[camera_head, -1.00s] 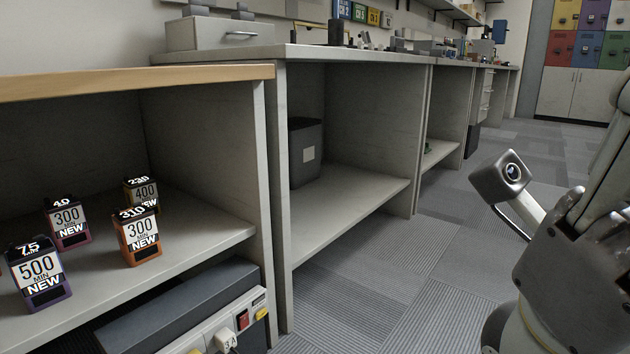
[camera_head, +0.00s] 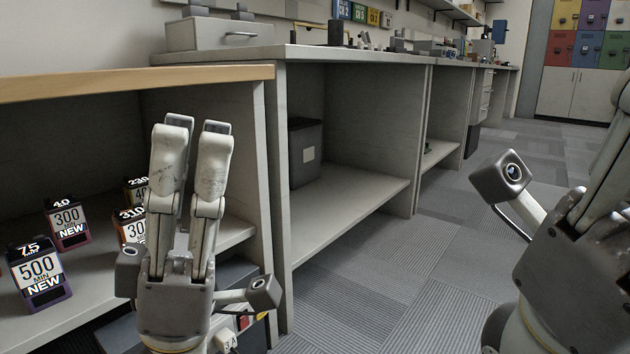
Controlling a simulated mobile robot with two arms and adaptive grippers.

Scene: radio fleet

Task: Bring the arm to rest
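My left gripper (camera_head: 195,127) stands in front of the left shelf with its fingers pointing up. The two fingers are nearly parallel and close together, with only a thin gap and nothing between them. My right gripper (camera_head: 580,265) is partly in view at the right edge. Its fingertips are cut off, so its opening does not show. It is over the floor, apart from the furniture.
The shelf (camera_head: 82,285) holds a purple 500 battery (camera_head: 38,272), a 300 battery (camera_head: 68,222), an orange battery (camera_head: 132,228) and another behind it (camera_head: 136,188); my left gripper partly covers the last two. A grey bin (camera_head: 306,150) stands in the middle cubby. The carpet floor (camera_head: 400,260) is clear.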

